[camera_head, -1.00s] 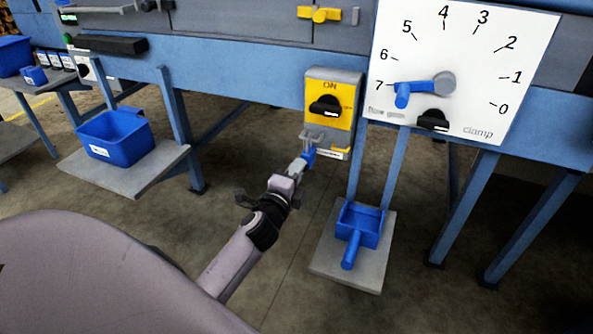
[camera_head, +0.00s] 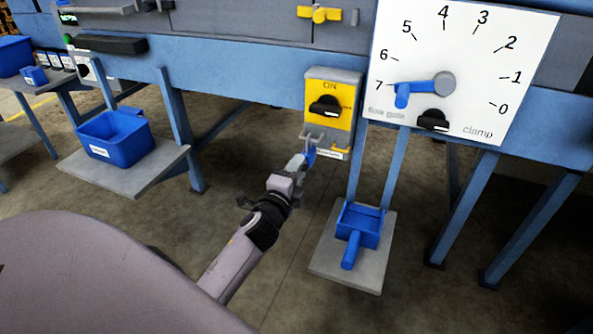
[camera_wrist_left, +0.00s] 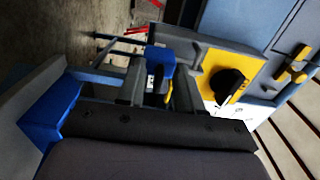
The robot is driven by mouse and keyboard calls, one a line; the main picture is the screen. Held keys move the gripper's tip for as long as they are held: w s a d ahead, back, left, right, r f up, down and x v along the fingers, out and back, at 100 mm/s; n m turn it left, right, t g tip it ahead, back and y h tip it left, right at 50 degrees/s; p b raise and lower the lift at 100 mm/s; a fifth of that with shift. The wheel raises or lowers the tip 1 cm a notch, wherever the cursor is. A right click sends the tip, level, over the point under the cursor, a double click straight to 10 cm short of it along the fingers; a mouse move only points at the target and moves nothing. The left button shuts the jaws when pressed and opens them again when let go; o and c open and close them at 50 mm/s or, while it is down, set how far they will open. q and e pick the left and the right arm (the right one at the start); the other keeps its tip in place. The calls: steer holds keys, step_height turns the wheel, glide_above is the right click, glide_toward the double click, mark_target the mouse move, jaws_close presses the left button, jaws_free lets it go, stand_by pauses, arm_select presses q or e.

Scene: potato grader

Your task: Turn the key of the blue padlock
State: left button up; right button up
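The blue padlock (camera_head: 311,154) hangs below the yellow switch box, beside a grey hasp, in the head view. In the left wrist view its blue body (camera_wrist_left: 160,58) is at the fingertips. My left gripper (camera_head: 300,163) reaches up to the padlock from the lower left. In the wrist view my two fingers (camera_wrist_left: 158,75) stand a small gap apart with the padlock between their tips, and they appear closed on it. The key cannot be made out; the fingers hide that part. My right gripper is not in view.
The yellow switch box (camera_head: 329,105) with its black knob is just above. A white dial plate (camera_head: 455,60) is to the right. A blue bin (camera_head: 117,140) stands on a left shelf.

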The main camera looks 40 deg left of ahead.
arm_select(q)
steer(key=v, duration=0.7)
steer(key=shift+p, duration=0.4)
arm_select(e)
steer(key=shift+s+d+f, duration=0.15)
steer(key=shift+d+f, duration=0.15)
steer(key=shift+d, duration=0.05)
arm_select(q)
steer(key=shift+s, duration=0.1)
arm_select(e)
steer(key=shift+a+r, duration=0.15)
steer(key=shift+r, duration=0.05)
